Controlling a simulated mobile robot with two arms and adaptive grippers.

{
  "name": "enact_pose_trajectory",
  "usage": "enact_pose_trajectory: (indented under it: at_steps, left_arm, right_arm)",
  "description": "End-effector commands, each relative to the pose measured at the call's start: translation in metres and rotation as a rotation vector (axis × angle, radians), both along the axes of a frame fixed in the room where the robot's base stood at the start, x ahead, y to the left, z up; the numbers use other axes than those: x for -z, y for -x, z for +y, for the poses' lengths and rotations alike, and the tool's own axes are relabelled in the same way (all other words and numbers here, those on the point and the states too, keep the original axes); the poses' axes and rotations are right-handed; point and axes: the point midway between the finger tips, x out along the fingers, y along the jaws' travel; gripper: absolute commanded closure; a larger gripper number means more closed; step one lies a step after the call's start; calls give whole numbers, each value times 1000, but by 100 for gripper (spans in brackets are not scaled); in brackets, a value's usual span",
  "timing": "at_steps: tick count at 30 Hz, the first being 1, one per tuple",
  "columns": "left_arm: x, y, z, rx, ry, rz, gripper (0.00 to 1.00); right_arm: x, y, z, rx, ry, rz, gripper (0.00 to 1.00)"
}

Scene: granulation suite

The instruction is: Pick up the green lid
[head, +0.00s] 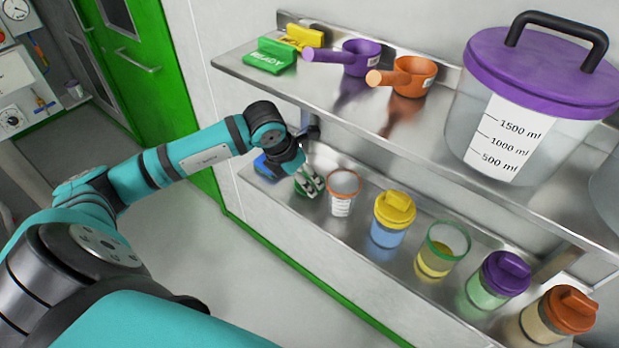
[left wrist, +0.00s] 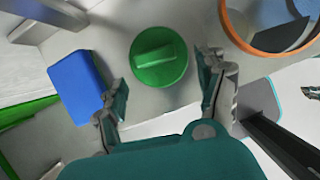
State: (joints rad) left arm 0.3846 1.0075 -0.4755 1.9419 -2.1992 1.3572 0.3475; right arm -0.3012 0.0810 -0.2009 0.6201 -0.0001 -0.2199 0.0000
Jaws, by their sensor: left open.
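The green lid (left wrist: 158,57) is round with a raised bar grip and lies on the lower metal shelf. In the head view the lid (head: 300,189) is mostly hidden behind my left gripper (head: 312,182). In the left wrist view my left gripper (left wrist: 166,80) is open and empty, with one finger to each side of the lid's near edge. The lid sits just ahead of the fingertips, and I see no clear contact.
A blue block (left wrist: 78,86) lies left of the lid, close to one finger. An orange-rimmed clear cup (head: 342,192) stands close on the right. Several jars, including a yellow-lidded one (head: 392,219), line the shelf. The upper shelf (head: 330,95) overhangs with scoops and a large purple-lidded container (head: 535,110).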

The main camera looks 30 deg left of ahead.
Motion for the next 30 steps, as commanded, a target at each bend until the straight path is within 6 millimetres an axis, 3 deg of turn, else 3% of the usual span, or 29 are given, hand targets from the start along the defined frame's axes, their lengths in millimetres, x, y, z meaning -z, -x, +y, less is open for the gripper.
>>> enact_pose_trajectory:
  at_steps: [4,14,27,30]
  left_arm:
    - [-2,-21,-5,-1,1,2,27]
    - [11,-23,-5,0,-1,1,27]
    - [11,-23,-5,0,-1,0,83]
    - [11,-23,-5,0,-1,0,84]
  right_arm:
    - [-14,0,-1,0,1,0,100]
    - [-18,-1,-1,1,2,-1,100]
    - [-18,-1,-1,1,2,-1,100]
    - [-18,-1,-1,2,1,-1,100]
